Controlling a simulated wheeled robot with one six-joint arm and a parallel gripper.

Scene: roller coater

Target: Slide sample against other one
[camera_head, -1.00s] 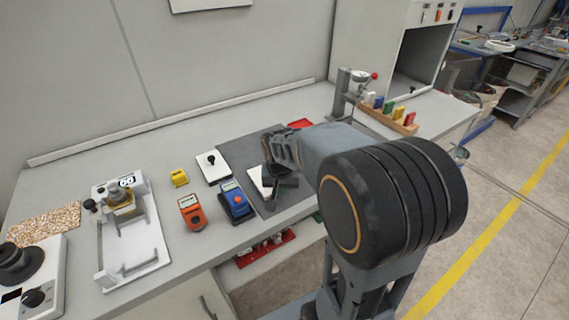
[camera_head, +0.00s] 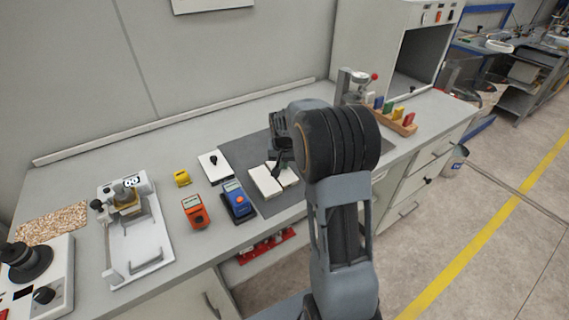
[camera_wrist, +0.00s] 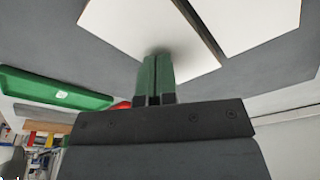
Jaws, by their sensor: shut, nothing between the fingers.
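Two flat white samples lie side by side on a dark grey mat, a left one (camera_head: 262,182) and a right one (camera_head: 289,178). A narrow dark gap separates them. In the wrist view, one sample (camera_wrist: 130,30) is under my fingertips and the other (camera_wrist: 250,22) is to its right, across the slanting gap. My gripper (camera_wrist: 157,62) has green fingers that are shut together and empty. The tips are at or just above the sample's edge region, with a shadow at them; I cannot tell whether they touch. In the head view, my arm partly covers the right sample and gripper (camera_head: 283,160).
The dark mat (camera_head: 243,152) lies around the samples. A blue gauge (camera_head: 238,200), an orange gauge (camera_head: 195,211) and a white block with a black knob (camera_head: 214,166) stand to the left. A wooden rack (camera_head: 392,122) is at the right. A green tray (camera_wrist: 55,88) shows in the wrist view.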

